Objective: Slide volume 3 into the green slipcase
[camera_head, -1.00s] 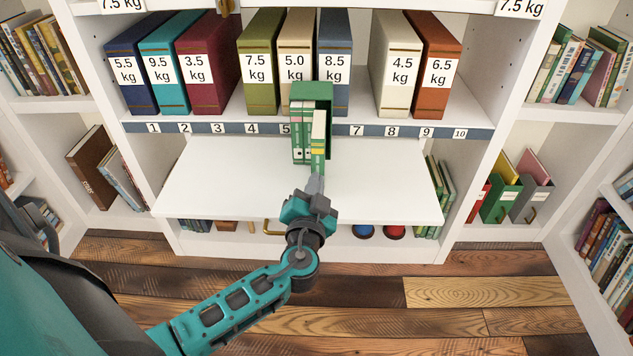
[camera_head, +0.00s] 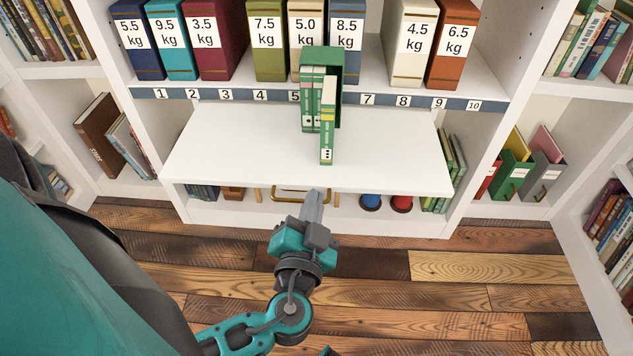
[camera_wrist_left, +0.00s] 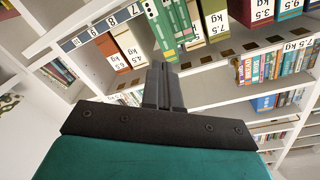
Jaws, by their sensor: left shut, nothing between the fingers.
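The green slipcase (camera_head: 322,56) stands on the white pull-out board, its open side facing me. Two green volumes (camera_head: 312,100) stand inside at its left. Volume 3 (camera_head: 327,120), a green book with pale page tops and three dots low on its spine, stands upright at the right opening. Its front juts well out past the other two; its rear appears to be inside the slipcase. My left gripper (camera_head: 314,198) is shut and empty, in front of the board and apart from volume 3. In the left wrist view its fingers (camera_wrist_left: 163,84) point toward the green books (camera_wrist_left: 172,24). My right gripper is not visible.
The white board (camera_head: 230,140) is clear on both sides of the slipcase. Weight-labelled binders (camera_head: 270,40) stand on the shelf behind, above a numbered strip (camera_head: 400,100). A brass handle (camera_head: 298,195) and red and blue round objects (camera_head: 401,203) are below the board.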

